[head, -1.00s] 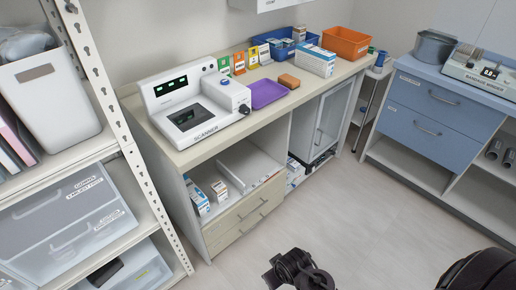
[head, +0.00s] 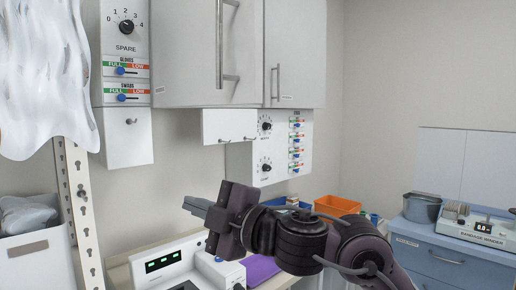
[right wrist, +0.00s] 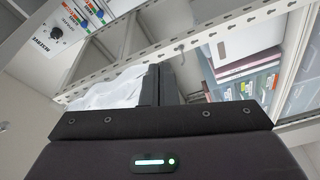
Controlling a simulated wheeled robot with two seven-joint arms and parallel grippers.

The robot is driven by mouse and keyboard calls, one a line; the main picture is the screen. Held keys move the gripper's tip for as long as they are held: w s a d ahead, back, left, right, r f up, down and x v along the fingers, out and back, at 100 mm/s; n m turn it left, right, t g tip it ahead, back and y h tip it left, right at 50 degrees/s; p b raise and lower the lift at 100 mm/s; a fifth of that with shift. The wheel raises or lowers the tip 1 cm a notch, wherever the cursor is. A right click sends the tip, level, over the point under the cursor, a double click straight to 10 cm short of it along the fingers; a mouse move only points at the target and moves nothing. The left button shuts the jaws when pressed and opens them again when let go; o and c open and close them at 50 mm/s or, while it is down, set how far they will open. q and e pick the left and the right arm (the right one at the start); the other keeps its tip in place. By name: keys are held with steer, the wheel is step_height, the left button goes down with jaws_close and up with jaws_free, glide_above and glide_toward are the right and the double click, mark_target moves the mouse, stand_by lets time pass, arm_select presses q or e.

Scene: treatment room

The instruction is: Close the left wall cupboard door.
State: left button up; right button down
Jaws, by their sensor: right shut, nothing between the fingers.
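The wall cupboard's left door (head: 185,55) is pale grey and shows at the top of the head view. Its long bar handle (head: 230,42) looks larger and more slanted than the right door's, and the door appears to stand ajar, swung towards me. My right gripper (head: 195,207) is below the cupboard, apart from the door, with its fingers pointing left. The fingers (right wrist: 165,86) are shut and empty in the right wrist view. My left gripper is not in view.
The closed-looking right door (head: 302,55) adjoins the left one. A panel with a dial (head: 125,50) is left of the cupboard. A shelf post (head: 80,210) and translucent sheet (head: 40,75) stand at the left. The scanner (head: 165,262) is below.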

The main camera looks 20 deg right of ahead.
steer(key=s+d+r+n+g+y, duration=0.1)
steer(key=s+d+r+n, duration=0.1)
steer(key=r, duration=0.4)
steer(key=s+d+r+n, duration=0.2)
steer(key=s+r, duration=0.1)
steer(key=r, duration=0.2)
glide_toward(258, 90)
steer(key=s+a, duration=0.3)
steer(key=a, duration=0.2)
steer(key=shift+n+h, duration=0.3)
steer(key=w+p, duration=0.1)
steer(key=w, duration=0.2)
steer(key=w+a+p, duration=0.1)
steer(key=w+p, duration=0.1)
steer(key=w+a+p, duration=0.1)
steer(key=w+p, duration=0.1)
steer(key=w, duration=0.1)
steer(key=shift+w+a+r, duration=0.1)
steer(key=shift+w+a, duration=0.05)
steer(key=shift+w, duration=0.2)
steer(key=shift+d, duration=0.35)
steer(key=shift+w+a, duration=0.1)
steer(key=shift+a, duration=0.1)
